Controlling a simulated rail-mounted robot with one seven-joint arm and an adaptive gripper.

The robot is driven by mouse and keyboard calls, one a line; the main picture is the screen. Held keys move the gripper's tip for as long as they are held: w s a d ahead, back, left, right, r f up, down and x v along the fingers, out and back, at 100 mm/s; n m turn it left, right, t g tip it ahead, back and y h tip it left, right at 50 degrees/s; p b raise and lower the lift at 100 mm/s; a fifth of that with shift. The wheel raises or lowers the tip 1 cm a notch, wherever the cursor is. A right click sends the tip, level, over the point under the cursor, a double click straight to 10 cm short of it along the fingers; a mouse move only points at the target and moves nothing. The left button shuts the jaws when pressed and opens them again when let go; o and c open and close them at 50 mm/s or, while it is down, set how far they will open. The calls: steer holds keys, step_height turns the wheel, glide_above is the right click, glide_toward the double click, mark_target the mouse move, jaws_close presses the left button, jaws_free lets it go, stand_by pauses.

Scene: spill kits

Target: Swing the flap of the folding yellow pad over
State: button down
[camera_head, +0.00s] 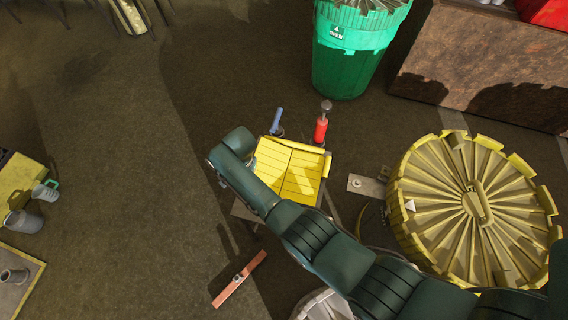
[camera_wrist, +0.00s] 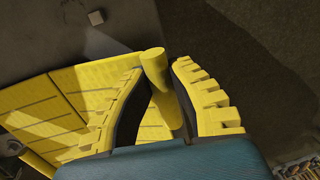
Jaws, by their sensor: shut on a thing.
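The folding yellow pad (camera_head: 305,172) lies open on a small dark stand in the head view, with slatted panels and a seam between them. Its panels also show at the left of the wrist view (camera_wrist: 95,75). My gripper (camera_wrist: 162,85) has its two ridged yellow fingers closed around a rounded yellow bar (camera_wrist: 153,62) at the pad's edge. In the head view my arm covers the pad's lower left side and hides the fingers. How far the flap is raised is hard to tell.
A red bottle-like thing (camera_head: 321,128) and a blue-handled tool (camera_head: 277,122) stand just behind the pad. A big round yellow lid (camera_head: 470,210) is at right, a green bin (camera_head: 345,65) behind. An orange bar (camera_head: 239,279) lies in front.

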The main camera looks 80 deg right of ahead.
steer(key=shift+s+r+p, duration=0.15)
steer(key=shift+r+p, duration=0.2)
steer(key=shift+p, duration=0.2)
steer(key=shift+r+t+p, duration=0.15)
steer(key=shift+t+p, duration=0.15)
steer(key=shift+s, duration=0.1)
steer(key=r+t+p, duration=0.1)
steer(key=p, duration=0.1)
steer(key=shift+s+p, duration=0.2)
steer(key=shift+p, duration=0.15)
steer(key=shift+s+a+r+t+p, duration=0.1)
steer(key=shift+s+r+t+p, duration=0.2)
steer(key=shift+p, duration=0.5)
steer(key=shift+f, duration=0.1)
